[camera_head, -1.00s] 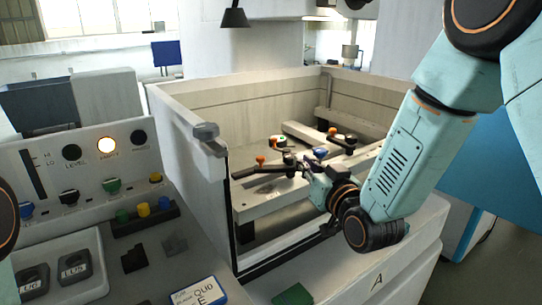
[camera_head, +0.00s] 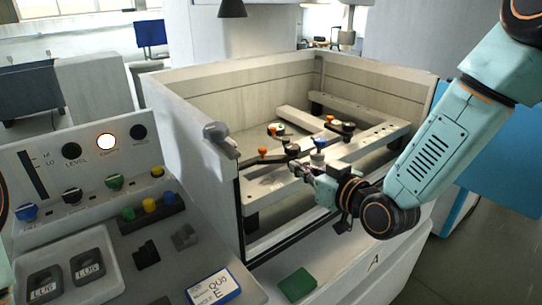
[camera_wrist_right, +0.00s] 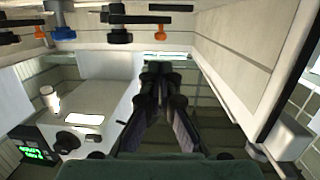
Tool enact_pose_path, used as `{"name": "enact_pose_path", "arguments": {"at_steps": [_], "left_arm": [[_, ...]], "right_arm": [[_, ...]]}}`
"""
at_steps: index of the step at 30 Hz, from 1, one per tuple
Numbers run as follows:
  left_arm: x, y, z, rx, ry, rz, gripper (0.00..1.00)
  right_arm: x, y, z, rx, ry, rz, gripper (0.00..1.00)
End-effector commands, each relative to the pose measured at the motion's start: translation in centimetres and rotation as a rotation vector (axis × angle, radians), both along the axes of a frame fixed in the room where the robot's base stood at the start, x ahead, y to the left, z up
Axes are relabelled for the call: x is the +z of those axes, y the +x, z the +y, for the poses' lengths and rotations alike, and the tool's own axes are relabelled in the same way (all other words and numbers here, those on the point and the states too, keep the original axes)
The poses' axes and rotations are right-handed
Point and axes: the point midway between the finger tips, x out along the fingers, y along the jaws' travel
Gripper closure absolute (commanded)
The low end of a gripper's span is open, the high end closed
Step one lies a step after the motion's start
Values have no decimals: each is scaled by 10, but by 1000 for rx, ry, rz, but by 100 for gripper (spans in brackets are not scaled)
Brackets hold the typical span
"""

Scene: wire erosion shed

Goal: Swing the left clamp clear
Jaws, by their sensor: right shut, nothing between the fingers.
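The left clamp is a dark bar on the near rail inside the open tank, with an orange knob (camera_head: 262,150) and a black knob (camera_head: 292,149). Its bar points left toward the tank wall. My right gripper (camera_head: 303,168) is shut and empty, just in front of and slightly right of the black knob. I cannot tell whether it touches the clamp. In the right wrist view, the shut fingers (camera_wrist_right: 158,72) point away, and an orange knob (camera_wrist_right: 160,33) and a black knob (camera_wrist_right: 118,36) hang at the top edge. My left gripper is out of view.
A blue knob (camera_head: 319,143) stands right of the clamp, close to my right gripper. Other clamps with orange knobs (camera_head: 330,118) sit farther back. The tank's left wall (camera_head: 190,125) borders the work area. A control panel (camera_head: 85,165) is at left.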

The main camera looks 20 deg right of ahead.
Motion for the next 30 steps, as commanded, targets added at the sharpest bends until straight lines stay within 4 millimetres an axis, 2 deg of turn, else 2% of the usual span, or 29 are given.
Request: {"name": "enact_pose_path", "arguments": {"at_steps": [18,24,30], "left_arm": [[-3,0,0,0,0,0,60],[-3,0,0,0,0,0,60],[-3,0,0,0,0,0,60]], "right_arm": [[-16,92,30,0,-1,-1,100],[-19,105,34,-1,1,0,100],[-19,107,34,-1,1,0,100]]}}
